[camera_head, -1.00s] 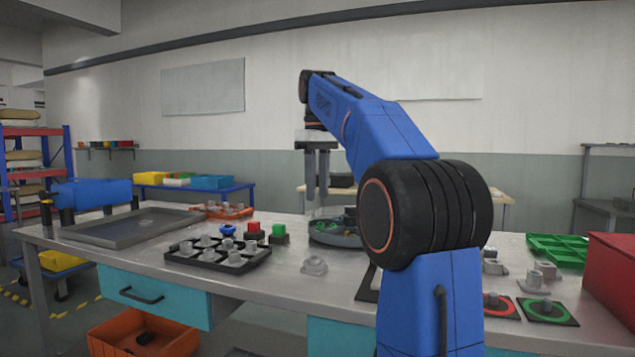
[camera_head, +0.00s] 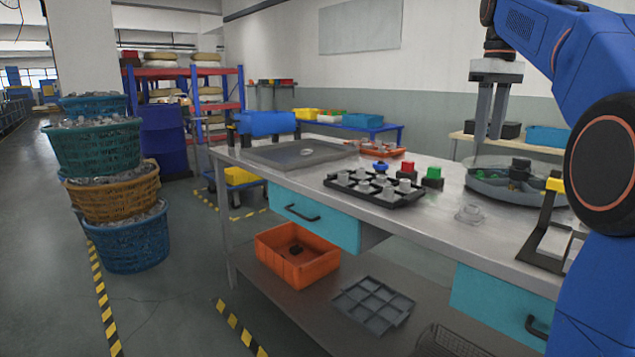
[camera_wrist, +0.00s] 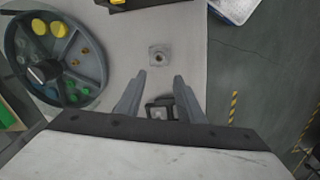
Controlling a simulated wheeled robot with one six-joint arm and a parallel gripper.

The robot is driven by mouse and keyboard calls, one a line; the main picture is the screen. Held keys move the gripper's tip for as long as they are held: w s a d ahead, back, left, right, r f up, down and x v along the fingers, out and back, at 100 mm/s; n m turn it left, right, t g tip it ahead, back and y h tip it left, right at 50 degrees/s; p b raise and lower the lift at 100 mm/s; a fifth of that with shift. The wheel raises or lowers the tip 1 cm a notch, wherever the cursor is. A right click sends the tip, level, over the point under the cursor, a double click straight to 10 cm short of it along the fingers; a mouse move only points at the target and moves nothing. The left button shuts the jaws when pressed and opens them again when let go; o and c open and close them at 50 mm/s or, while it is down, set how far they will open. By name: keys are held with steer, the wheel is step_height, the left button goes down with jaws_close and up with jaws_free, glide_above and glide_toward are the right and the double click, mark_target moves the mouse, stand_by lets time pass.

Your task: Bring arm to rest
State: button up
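My blue arm is raised and bent at the right of the head view.
A flat grey tray (camera_head: 285,157) lies at the left end. Stacked baskets (camera_head: 100,150) stand on the floor at left. An orange bin (camera_head: 297,275) sits below.

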steer(key=s+a+f+m+t, duration=0.2)
steer(key=s+a+f, duration=0.8)
steer(key=s+f, duration=0.4)
steer(key=s+a+f+t, duration=0.1)
steer(key=s+f, duration=0.4)
steer(key=f, duration=0.3)
steer(key=s+a+f+m, duration=0.1)
steer(key=s+a+f, duration=0.1)
steer(key=s+f, duration=0.3)
steer(key=s+a+f+m+t, duration=0.1)
steer(key=s+f, duration=0.4)
steer(key=f, duration=0.5)
steer(key=shift+a+f+t, duration=0.3)
steer(key=shift+a, duration=0.2)
